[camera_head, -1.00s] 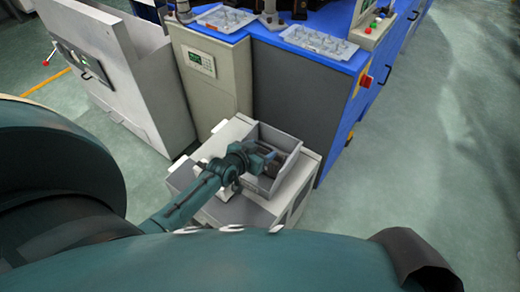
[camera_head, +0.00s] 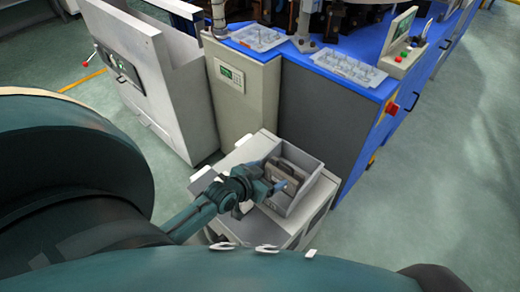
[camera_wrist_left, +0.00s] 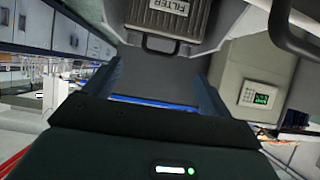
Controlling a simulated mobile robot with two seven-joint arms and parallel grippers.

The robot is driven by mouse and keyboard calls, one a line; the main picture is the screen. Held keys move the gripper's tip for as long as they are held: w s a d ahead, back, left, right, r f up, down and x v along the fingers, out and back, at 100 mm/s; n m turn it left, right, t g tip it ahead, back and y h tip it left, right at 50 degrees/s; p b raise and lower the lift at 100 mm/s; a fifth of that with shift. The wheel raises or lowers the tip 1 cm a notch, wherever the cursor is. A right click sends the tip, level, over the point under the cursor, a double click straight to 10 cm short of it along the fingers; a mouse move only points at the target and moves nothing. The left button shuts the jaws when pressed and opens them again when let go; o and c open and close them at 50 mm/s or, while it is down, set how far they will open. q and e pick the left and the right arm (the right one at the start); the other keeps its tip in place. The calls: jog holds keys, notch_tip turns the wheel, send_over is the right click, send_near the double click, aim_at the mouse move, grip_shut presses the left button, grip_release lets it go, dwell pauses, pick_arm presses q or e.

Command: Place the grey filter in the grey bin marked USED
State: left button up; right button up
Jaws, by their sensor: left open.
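The grey filter (camera_head: 292,172) sits inside the open grey bin (camera_head: 304,158) on a low light cabinet. In the left wrist view the filter (camera_wrist_left: 176,17) shows the word FILTER and a dark handle, partly cut off by the top edge. My left gripper (camera_head: 279,186) is at the near left side of the bin, partly covering the filter. In the left wrist view its fingers (camera_wrist_left: 158,82) are spread with nothing between them, and the handle lies just beyond them. No USED mark is readable on the bin. My right gripper is out of view.
The low cabinet (camera_head: 262,230) stands against a beige cabinet with a keypad (camera_head: 232,78) and a blue-topped machine carrying trays (camera_head: 346,68). A white cabinet (camera_head: 165,70) stands to the left. Green floor (camera_head: 450,170) is clear on the right.

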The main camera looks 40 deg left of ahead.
pick_arm(q)
jog(key=s+d+r+h, duration=0.1)
jog(key=s+d+r, duration=0.3)
jog(key=s+d, duration=0.2)
jog(key=s+d+r+h, duration=0.2)
jog(key=s+d+r, duration=0.2)
jog(key=s+d, duration=0.3)
jog(key=shift+s+d+r+m+g, duration=0.2)
jog(key=shift+d+r+m+g, duration=0.15)
jog(key=shift+d, duration=0.45)
jog(key=shift+s+f, duration=0.1)
jog(key=shift+f, duration=0.05)
